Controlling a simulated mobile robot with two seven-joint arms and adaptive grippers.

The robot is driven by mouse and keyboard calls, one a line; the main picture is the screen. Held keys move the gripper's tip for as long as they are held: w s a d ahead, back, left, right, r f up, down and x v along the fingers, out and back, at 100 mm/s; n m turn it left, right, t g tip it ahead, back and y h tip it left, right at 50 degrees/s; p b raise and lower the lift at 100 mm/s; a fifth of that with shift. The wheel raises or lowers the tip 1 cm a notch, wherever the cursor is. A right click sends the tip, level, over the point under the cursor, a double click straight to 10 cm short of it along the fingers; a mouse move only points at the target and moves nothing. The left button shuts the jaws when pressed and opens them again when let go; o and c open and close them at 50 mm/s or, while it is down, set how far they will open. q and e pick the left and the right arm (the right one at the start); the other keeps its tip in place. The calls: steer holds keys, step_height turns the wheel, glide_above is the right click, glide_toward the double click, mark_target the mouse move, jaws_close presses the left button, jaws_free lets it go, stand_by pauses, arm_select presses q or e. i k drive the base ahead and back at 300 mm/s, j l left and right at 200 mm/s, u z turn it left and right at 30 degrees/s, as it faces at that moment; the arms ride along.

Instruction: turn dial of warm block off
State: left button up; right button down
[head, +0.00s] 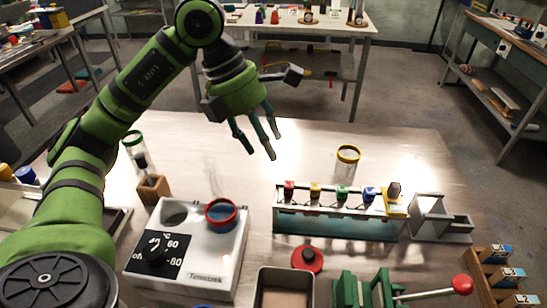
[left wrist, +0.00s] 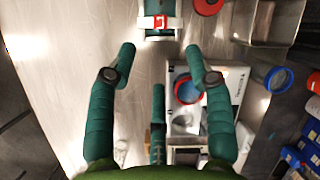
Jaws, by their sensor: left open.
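The warm block (head: 212,262) is a white box at the front left of the table in the head view. Its black panel carries a black dial (head: 152,250) with white markings; I cannot tell clearly which mark it points to. A red-rimmed blue cup (head: 220,214) sits in one of its wells. My left gripper (head: 258,145) is open and empty, its fingers pointing down above the table, behind and right of the block and apart from it. In the left wrist view the block (left wrist: 235,88) is partly hidden behind a finger, and the dial is not clearly visible. My right gripper is not in view.
A rack (head: 335,228) with several coloured bottles stands right of the block. A metal tin (head: 285,290), a red lid (head: 307,258) and a green press with a red-knobbed lever (head: 430,291) are at the front. A yellow-rimmed jar (head: 347,162) stands behind. The table's back middle is clear.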

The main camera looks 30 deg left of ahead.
mark_target(153, 253)
steer(key=k+l, duration=1.6)
steer(key=k, duration=0.1)
